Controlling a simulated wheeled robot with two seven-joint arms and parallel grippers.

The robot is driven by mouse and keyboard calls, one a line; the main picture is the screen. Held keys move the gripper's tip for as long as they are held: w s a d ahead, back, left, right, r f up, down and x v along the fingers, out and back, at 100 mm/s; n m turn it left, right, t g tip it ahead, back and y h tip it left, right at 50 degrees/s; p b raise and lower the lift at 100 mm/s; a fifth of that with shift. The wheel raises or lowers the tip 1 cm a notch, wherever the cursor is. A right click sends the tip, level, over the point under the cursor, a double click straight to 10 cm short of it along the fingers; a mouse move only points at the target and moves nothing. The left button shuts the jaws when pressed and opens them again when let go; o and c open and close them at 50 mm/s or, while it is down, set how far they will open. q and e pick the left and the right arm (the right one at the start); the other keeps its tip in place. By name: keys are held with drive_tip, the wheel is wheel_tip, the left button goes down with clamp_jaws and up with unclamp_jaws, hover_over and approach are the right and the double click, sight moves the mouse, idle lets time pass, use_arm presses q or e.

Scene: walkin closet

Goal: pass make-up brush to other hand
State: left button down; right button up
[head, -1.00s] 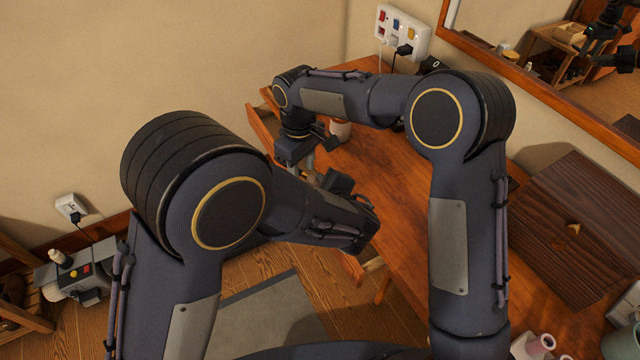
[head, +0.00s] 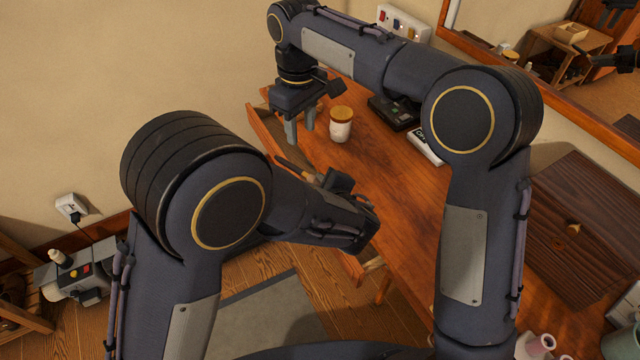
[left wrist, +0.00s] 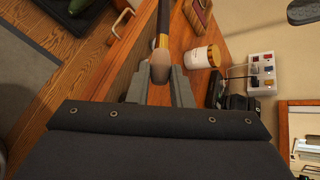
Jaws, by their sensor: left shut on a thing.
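The make-up brush (head: 292,165) has a dark handle, a gold band and a pale brown head. My left gripper (left wrist: 159,88) is shut on its head end. The handle points away from the gripper and is free in the left wrist view (left wrist: 163,20). In the head view the left gripper's own forearm and wrist partly hide the fingers and the brush head. My right gripper (head: 300,127) is beyond the brush handle, fingers pointing down, apart and empty. A gap shows between it and the brush.
A white jar with a wooden lid (head: 341,124) stands on the wooden table (head: 385,185), right of the right gripper. A black device (head: 394,112) lies behind it. An open drawer (head: 266,135) juts out at the table's left edge. A dark wooden box (head: 580,220) is at right.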

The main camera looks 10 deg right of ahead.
drive_tip(key=s+d+r+m+t+y, duration=0.1)
drive_tip(key=s+d+r+m+y, duration=0.15)
drive_tip(key=s+d, duration=0.5)
drive_tip(key=s+d+r+m+t+y, duration=0.1)
drive_tip(key=s+d+m, duration=0.2)
drive_tip(key=s+d, duration=0.45)
drive_tip(key=s+d+f+m+t, duration=0.1)
drive_tip(key=s+f+m, duration=0.1)
drive_tip(key=s, duration=0.5)
drive_tip(key=s+d+f+m+t, duration=0.1)
drive_tip(key=s+f+m+t, duration=0.1)
drive_tip(key=s+f, duration=0.3)
drive_tip(key=shift+s+d+f+m+t, duration=0.3)
drive_tip(key=shift+s+m, duration=0.35)
drive_tip(key=shift+s, duration=0.5)
